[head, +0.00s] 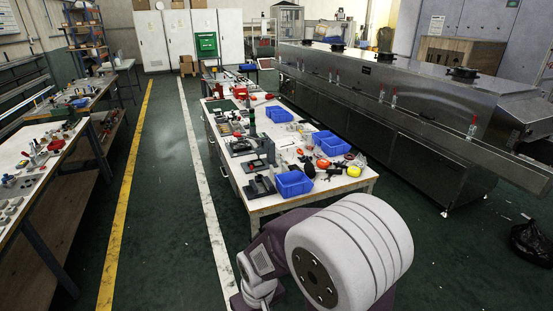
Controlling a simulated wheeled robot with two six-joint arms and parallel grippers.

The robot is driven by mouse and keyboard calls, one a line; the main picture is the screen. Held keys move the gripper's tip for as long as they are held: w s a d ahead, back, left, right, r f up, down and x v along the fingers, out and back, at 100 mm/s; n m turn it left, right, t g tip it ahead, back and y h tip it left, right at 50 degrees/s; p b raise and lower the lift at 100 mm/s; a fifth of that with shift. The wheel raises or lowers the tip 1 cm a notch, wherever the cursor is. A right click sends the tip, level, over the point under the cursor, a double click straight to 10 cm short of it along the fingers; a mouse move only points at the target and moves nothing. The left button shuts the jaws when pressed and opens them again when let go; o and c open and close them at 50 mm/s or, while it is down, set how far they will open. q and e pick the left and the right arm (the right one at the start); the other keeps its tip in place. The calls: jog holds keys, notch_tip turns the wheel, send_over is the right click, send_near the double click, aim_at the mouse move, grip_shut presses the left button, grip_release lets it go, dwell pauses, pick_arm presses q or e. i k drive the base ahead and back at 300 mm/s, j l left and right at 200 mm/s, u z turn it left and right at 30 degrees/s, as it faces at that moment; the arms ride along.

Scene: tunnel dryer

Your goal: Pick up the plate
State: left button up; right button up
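I cannot make out a plate among the small items in the head view. A long white-topped worktable (340,184) stands in the middle, covered with small parts and tools. On its near end are a blue bin (294,184), a yellow round item (354,171) and a dark stand (259,187). Neither of my grippers shows. A large white and purple part, apparently of my own arm, fills the bottom centre and hides the floor in front of the table.
A long steel dryer (400,100) runs along the right. A workbench (30,160) with parts stands at left. Green floor with a yellow line (125,190) and a white line (204,190) lies open between bench and table. A black bag (530,243) lies at far right.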

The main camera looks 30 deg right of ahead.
aim_at(272, 171)
jog(key=i+j+z, duration=0.2)
jog(key=z, duration=0.15)
jog(key=i+j+z, duration=0.5)
jog(key=z, duration=0.15)
jog(key=i+j+z, duration=0.3)
jog(key=j, duration=0.15)
jog(key=j+z, duration=0.35)
jog(key=i+j+z, duration=0.1)
jog(key=j+z, duration=0.55)
jog(key=j, duration=0.2)
jog(key=j+z, duration=0.1)
jog(key=j, duration=0.25)
